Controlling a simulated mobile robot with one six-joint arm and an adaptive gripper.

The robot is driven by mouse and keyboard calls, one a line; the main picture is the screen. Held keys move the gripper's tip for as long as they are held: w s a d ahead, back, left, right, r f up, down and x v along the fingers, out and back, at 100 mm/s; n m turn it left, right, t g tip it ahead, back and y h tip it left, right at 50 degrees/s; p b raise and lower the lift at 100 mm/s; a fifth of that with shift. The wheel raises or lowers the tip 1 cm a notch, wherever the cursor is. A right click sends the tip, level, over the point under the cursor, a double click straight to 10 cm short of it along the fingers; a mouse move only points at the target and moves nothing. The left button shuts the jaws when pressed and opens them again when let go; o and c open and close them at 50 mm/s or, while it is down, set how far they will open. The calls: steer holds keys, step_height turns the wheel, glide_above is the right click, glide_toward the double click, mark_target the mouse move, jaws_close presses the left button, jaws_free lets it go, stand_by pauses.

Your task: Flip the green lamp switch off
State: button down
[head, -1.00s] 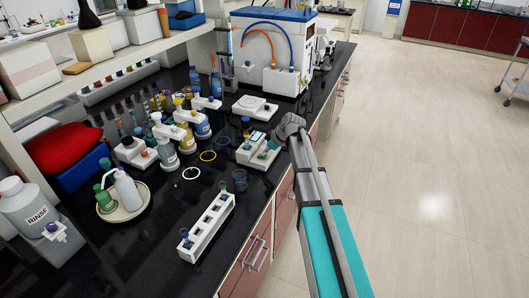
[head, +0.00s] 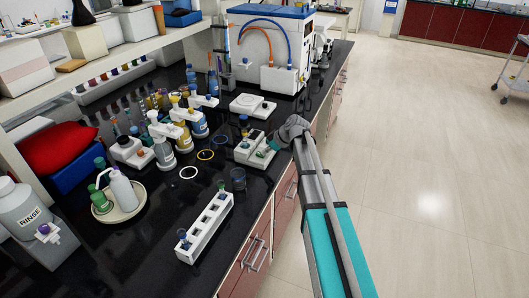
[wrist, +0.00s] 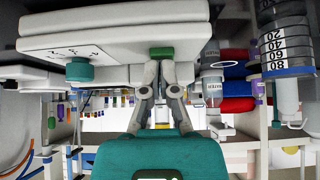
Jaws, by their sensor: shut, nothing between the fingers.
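A white lamp box (head: 248,151) stands near the front edge of the black bench in the head view. In the wrist view its white housing (wrist: 120,42) fills the upper left, seen upside down. A small green switch (wrist: 162,53) sits on its front edge, and a teal round knob (wrist: 80,70) is to the left. My gripper (wrist: 160,66) is shut and empty, its fingertips right at the green switch; I cannot tell if they touch it. In the head view my gripper (head: 274,146) is at the box's right side, and the switch's position is too small to tell.
A white tube rack (head: 206,228) and a dark glass beaker (head: 238,178) stand nearer on the bench. A white balance (head: 252,104) is behind the box. Several bottles stand to its left. The floor (head: 430,190) on the right is clear.

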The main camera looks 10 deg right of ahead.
steer(key=shift+a, duration=0.15)
steer(key=shift+w+a+r+p, duration=0.35)
steer(key=shift+a+r, duration=0.05)
steer(key=shift+a, duration=0.2)
steer(key=shift+r, duration=0.2)
steer(key=r+p, duration=0.3)
steer(key=p, duration=0.1)
steer(key=shift+s+d+r, duration=0.2)
steer(key=shift+d+r, duration=0.05)
steer(key=shift+r, duration=0.05)
steer(key=s+d+r+p, duration=0.4)
steer(key=d+r+p, duration=0.1)
steer(key=d, duration=0.2)
steer(key=shift+s+r+p, duration=0.25)
steer(key=shift+p, duration=0.05)
stand_by(0.4)
